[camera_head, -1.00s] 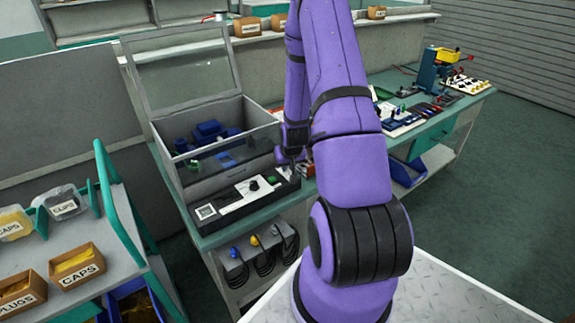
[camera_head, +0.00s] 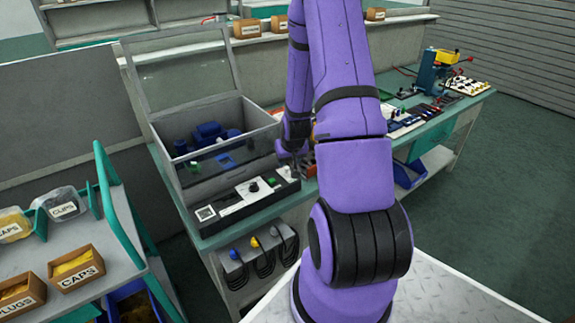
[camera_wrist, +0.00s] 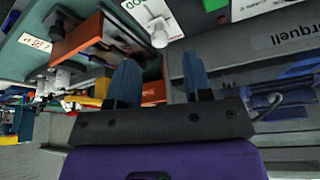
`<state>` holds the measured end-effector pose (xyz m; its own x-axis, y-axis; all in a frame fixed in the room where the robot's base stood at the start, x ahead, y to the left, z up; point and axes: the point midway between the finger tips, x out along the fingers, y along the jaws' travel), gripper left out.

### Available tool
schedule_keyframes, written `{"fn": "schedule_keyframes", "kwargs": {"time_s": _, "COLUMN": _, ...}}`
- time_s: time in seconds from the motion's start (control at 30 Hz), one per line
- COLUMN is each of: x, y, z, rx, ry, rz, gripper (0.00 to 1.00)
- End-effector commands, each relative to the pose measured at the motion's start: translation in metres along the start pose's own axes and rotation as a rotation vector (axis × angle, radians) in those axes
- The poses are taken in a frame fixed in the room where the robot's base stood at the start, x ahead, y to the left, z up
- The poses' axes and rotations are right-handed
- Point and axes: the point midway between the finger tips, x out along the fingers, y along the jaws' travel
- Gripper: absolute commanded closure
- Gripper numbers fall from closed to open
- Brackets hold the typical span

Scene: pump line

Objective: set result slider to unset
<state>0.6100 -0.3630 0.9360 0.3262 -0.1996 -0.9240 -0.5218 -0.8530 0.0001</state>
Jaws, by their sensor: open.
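I cannot tell which part is the result slider. My gripper (camera_wrist: 161,72) is open, with two blue fingers and nothing clearly held between them. In the head view my arm hides part of the gripper, near the panel's right end.
The grey box (camera_head: 190,190) with a raised clear lid stands behind the panel and holds blue parts. An orange tray (camera_wrist: 88,38) shows at upper left in the wrist view. Hand tools and fixtures lie along the bench at right. Bins of caps (camera_head: 77,268) stand at left.

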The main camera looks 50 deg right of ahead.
Motion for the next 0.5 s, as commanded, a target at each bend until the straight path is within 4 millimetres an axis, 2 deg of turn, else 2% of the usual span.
{"fn": "schedule_keyframes", "kwargs": {"time_s": 0.2, "x": -0.034, "y": 0.000, "z": -0.001, "rx": 0.001, "ry": 0.004, "rz": 0.001, "gripper": 0.54}}
{"fn": "schedule_keyframes", "kwargs": {"time_s": 0.5, "x": -0.062, "y": 0.000, "z": 0.000, "rx": 0.002, "ry": 0.001, "rz": 0.001, "gripper": 0.54}}
